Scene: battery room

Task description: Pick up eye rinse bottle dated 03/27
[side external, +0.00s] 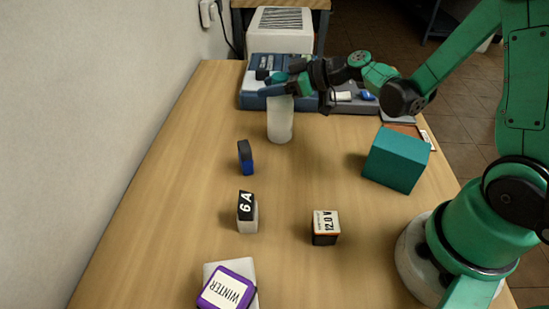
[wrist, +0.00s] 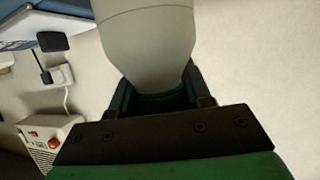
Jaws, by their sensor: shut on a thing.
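A pale, whitish bottle (side external: 280,122) stands upright under my gripper toward the far end of the table. My gripper (side external: 278,88) reaches in from the right and is shut around the bottle's top. In the wrist view the bottle (wrist: 150,35) narrows toward a green part, seemingly its cap, between the fingers of my gripper (wrist: 160,93). No date is readable on the bottle in either view. I cannot tell whether its base touches the table.
A blue case (side external: 250,98) lies behind the bottle. A blue-black block (side external: 245,157), a "6A" block (side external: 247,212), a "12.0 V" block (side external: 325,227), a teal box (side external: 396,158) and a purple "WINTER" item (side external: 227,289) stand nearer. The wall runs along the left.

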